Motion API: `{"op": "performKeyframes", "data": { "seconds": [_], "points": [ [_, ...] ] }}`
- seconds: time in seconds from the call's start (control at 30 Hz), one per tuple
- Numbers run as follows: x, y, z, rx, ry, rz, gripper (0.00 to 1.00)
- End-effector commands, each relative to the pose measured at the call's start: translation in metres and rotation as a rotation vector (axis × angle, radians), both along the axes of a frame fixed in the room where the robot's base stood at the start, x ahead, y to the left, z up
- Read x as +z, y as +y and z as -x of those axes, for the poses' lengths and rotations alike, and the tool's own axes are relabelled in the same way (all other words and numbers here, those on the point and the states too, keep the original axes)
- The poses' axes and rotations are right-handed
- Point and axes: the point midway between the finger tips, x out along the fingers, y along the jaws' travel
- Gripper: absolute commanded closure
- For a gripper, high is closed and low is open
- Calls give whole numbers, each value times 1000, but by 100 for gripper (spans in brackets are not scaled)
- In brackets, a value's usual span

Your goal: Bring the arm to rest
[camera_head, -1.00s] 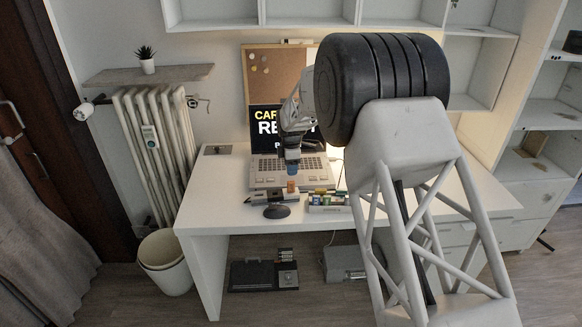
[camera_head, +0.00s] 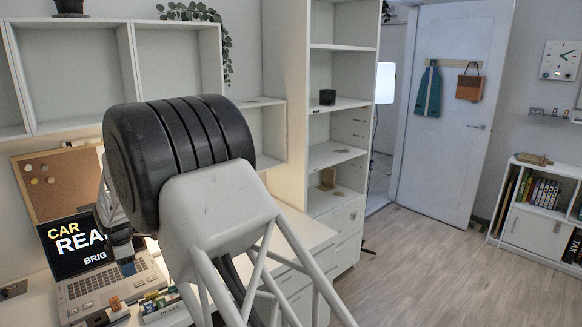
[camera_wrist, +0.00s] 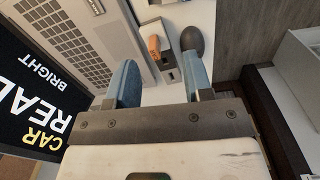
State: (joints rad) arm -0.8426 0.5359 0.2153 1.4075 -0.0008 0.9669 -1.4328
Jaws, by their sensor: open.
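My gripper (camera_head: 127,267) hangs over the front of the beige computer (camera_head: 105,290) on the white desk. In the wrist view my gripper (camera_wrist: 160,72) shows two blue fingers set wide apart, with nothing held between them. A small orange item (camera_wrist: 154,45) and a dark rounded mouse (camera_wrist: 192,42) lie on the desk beyond the fingertips. The orange item also shows in the head view (camera_head: 115,303). My large arm link hides part of the desk in the head view.
The lit screen (camera_head: 68,246) stands behind the keyboard, close to my gripper. Small coloured items (camera_head: 155,301) lie in front of the computer. White wall shelves (camera_head: 80,75) hang above the desk. A tall shelf unit (camera_head: 335,155) stands at its right. Open floor (camera_head: 430,265) lies farther right.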

Motion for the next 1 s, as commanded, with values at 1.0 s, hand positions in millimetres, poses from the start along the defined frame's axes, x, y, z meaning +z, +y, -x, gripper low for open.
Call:
{"op": "performKeyframes", "data": {
  "seconds": [1.0],
  "points": [
    [180,-338,0,-793,-44,-68,53]
  ]
}}
